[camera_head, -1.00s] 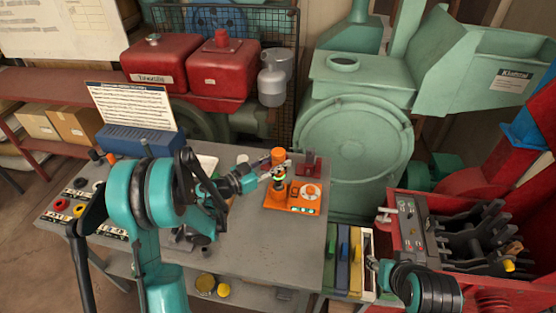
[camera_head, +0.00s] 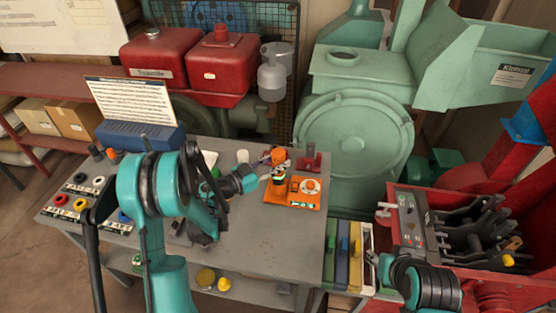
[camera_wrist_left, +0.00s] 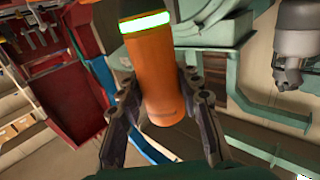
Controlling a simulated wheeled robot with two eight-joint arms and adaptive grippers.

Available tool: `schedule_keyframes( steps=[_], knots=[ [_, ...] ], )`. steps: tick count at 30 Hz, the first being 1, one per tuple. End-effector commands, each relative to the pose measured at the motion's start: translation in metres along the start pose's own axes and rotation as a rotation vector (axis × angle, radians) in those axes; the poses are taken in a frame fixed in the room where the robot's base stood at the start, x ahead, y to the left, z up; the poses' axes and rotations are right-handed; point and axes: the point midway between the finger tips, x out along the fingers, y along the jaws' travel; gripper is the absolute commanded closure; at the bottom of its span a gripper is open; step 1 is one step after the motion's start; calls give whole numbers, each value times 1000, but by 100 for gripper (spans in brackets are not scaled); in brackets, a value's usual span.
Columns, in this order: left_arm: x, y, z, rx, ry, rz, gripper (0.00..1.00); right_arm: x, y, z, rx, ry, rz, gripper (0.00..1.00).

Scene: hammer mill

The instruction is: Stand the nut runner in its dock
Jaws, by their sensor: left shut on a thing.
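The nut runner (camera_head: 279,157) is an orange cylinder with a dark section and a lit green ring. It looks roughly upright over the left part of the orange dock (camera_head: 306,198), which has a round dial on its right. I cannot tell whether its lower end is seated. My left gripper (camera_head: 277,173) is shut on the nut runner. In the left wrist view the orange body (camera_wrist_left: 153,75) lies between the two dark fingers (camera_wrist_left: 163,115). My right gripper (camera_head: 372,262) is at the lower right, away from the dock; its fingers are too small to read.
The grey bench (camera_head: 250,238) has free room in front of the dock. A small red stand (camera_head: 309,158) is just behind the dock. A white cup (camera_head: 242,156) stands behind my left wrist. Coloured binders (camera_head: 343,255) stand beside the bench's right edge.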

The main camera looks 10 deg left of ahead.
Motion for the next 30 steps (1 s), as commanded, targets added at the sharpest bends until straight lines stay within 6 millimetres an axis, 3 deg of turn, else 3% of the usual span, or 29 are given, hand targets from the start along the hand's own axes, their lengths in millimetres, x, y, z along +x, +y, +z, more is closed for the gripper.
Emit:
schedule_keyframes(
  steps=[5,6,9,20,23,30],
  knots=[
    [0,0,3,-2,3,0,100,0,0,0,0,0,0,60],
    [0,0,4,-2,3,0,63,0,0,0,0,0,0,60],
    [0,0,4,-1,2,0,41,0,0,0,0,0,0,60],
    [-5,-1,5,1,-1,-1,41,0,0,0,0,0,0,60],
    [-18,-2,5,0,-1,-4,41,0,0,0,0,0,0,60],
    [-70,-2,5,-1,0,-5,41,0,0,0,0,0,0,60]
  ],
)
